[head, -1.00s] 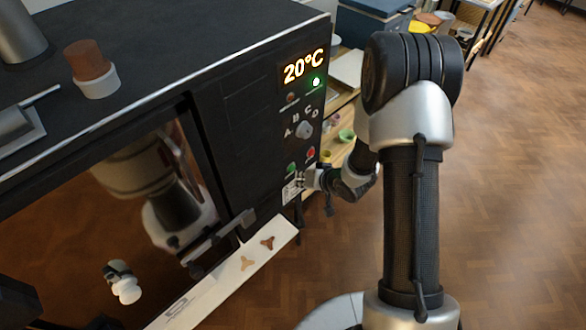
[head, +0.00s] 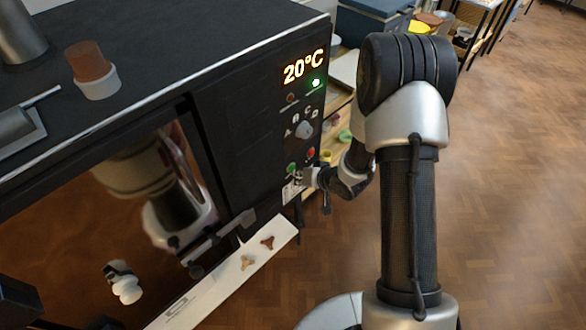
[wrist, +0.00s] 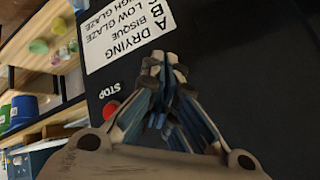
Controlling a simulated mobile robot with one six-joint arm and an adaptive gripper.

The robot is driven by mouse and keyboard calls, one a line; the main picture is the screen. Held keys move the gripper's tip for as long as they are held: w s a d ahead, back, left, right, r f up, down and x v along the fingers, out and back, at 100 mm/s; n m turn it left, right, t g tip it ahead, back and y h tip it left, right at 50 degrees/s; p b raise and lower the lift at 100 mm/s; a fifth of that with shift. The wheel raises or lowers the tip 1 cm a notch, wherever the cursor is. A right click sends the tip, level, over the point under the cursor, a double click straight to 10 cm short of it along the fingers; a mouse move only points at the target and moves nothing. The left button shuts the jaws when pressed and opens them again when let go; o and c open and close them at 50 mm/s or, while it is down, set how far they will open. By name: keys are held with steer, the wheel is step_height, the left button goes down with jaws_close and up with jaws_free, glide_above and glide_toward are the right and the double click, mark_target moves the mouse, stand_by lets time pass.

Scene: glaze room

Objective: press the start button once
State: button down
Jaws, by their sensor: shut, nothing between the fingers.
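The green button (head: 291,169) sits low on the black kiln's control panel. My gripper (head: 298,178) is at the panel just below and right of it. I cannot tell whether the fingertips touch the panel. The red button (head: 311,152) is up and to the right of the green one. In the wrist view my gripper (wrist: 163,62) is shut and empty, pointing at the panel. The red button (wrist: 110,110) marked STOP shows left of the fingers there. The green button is not visible in that view, and the fingers cover part of the panel.
The display (head: 303,66) reads 20°C, with a lit green lamp (head: 316,82) below it. A dial (head: 304,129) marked with letters sits above the buttons. A white label (wrist: 125,30) lists programs. A white ledge (head: 225,280) holds small stilts. Shelves stand behind the kiln.

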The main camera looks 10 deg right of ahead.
steer(key=shift+w+a, duration=0.3)
steer(key=shift+w, duration=0.1)
stand_by(0.4)
stand_by(0.4)
steer(key=shift+s+d, duration=0.55)
steer(key=shift+s, duration=0.15)
steer(key=s+d, duration=0.1)
steer(key=s, duration=0.1)
steer(key=s+d, duration=0.2)
stand_by(0.9)
